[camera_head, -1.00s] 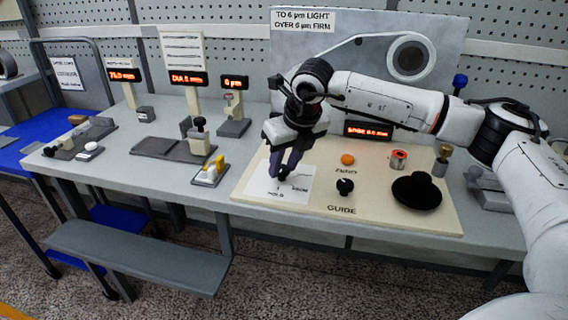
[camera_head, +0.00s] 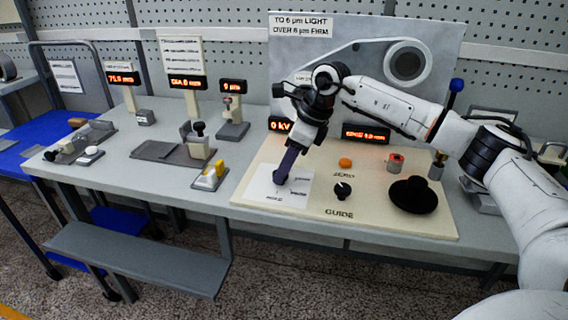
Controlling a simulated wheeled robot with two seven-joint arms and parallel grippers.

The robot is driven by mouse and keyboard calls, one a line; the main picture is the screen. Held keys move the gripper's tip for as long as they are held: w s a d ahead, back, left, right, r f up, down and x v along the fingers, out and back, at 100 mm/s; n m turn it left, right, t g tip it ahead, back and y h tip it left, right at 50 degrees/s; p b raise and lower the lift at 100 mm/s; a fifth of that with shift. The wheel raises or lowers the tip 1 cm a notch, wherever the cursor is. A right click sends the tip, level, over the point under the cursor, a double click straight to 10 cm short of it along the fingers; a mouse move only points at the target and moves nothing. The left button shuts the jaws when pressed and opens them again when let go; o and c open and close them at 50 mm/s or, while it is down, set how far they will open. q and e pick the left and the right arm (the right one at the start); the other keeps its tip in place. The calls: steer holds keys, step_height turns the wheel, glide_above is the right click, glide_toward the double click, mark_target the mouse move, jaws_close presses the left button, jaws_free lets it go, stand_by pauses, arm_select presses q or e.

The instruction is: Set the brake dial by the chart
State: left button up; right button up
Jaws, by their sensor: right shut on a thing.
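My right gripper (camera_head: 280,176) points down at the white dial card (camera_head: 262,190) on the cream board. It is shut on the brake dial, which its fingers hide. The marks on the card are too small to read surely. The chart (camera_head: 302,24) on the grey back panel reads "TO 6 µm LIGHT" and "OVER 6 µm FIRM". A small orange display (camera_head: 233,86) appears to read 9 µm, but its digit is blurred. My left gripper is not in view.
The cream board (camera_head: 400,223) also holds a black pointer knob (camera_head: 342,190), an orange button (camera_head: 345,162), a red-topped part (camera_head: 395,163) and a wide black knob (camera_head: 413,195). Gauge stands and a yellow-and-white switch (camera_head: 210,176) are to the left. A grey bench (camera_head: 140,257) is in front.

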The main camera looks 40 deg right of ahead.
steer(key=shift+w+d+n+g+y+p, duration=0.1)
steer(key=shift+n+g+y+p, duration=0.4)
steer(key=shift+n, duration=1)
steer(key=o, duration=1.1)
steer(key=shift+c, duration=0.2)
steer(key=v, duration=1)
steer(key=shift+r, duration=0.25)
